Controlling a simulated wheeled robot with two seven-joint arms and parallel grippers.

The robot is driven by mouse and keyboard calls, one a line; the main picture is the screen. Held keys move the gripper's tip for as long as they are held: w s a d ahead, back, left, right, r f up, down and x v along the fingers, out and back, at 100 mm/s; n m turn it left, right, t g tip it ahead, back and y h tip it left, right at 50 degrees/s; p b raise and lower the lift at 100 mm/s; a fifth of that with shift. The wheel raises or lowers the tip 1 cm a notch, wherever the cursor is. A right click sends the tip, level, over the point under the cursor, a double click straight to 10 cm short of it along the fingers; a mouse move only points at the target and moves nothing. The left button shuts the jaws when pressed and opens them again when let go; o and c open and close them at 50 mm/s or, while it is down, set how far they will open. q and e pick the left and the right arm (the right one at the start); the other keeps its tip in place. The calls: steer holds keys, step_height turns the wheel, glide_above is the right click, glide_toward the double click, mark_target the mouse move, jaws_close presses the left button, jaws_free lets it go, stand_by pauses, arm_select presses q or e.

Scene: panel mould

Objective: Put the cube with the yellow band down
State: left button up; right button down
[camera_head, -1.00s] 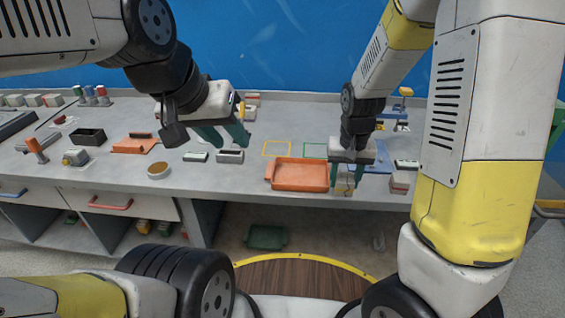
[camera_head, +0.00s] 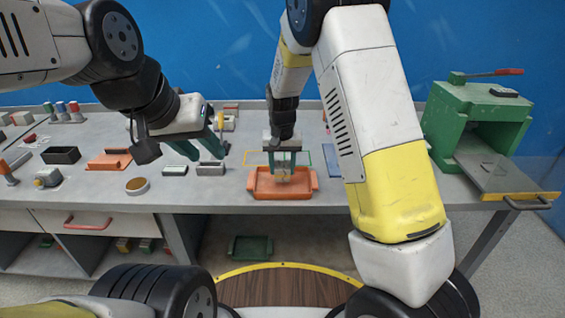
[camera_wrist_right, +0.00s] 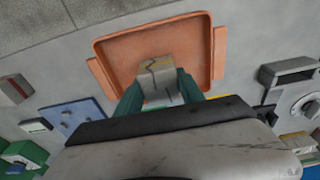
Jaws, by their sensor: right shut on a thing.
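My right gripper (camera_head: 283,172) is shut on a pale cube (camera_head: 284,179) with a thin yellow band. It holds the cube over the orange tray (camera_head: 261,191); I cannot tell whether the cube touches the tray floor. In the right wrist view the cube (camera_wrist_right: 159,77) sits between the teal fingers, cracked-looking on its face, with the tray (camera_wrist_right: 203,42) around and behind it. The tray looks otherwise empty. My left gripper (camera_head: 206,153) is open and empty above the bench, left of the tray.
Yellow and green outlines are marked on the bench behind the tray. A green press (camera_head: 478,115) with a flat plate stands at the right. A small dish (camera_head: 137,185), a black box (camera_head: 61,155) and another orange piece (camera_head: 109,160) lie left.

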mark_target(282, 174)
steer(key=shift+f, duration=1.35)
steer(key=shift+f, duration=0.1)
steer(key=c, duration=0.7)
jaws_free()
steer(key=r, duration=0.4)
steer(key=s+r, duration=0.1)
steer(key=r, duration=0.7)
steer(key=shift+s, duration=0.25)
steer(key=s+d+r+t+y, duration=0.1)
steer(key=s+d+r+t, duration=0.1)
steer(key=s+d+r, duration=0.5)
steer(key=s+d+r+t+y, duration=0.1)
steer(key=s+d+r+y, duration=0.1)
steer(key=s+d+r, duration=0.6)
steer(key=shift+n+t+h, duration=0.3)
steer(key=shift+t+h, duration=0.1)
steer(key=shift+t, duration=0.5)
steer(key=s, duration=1)
steer(key=shift+s+a+f, duration=0.1)
steer(key=shift+a+f, duration=0.2)
steer(key=shift+f, duration=0.05)
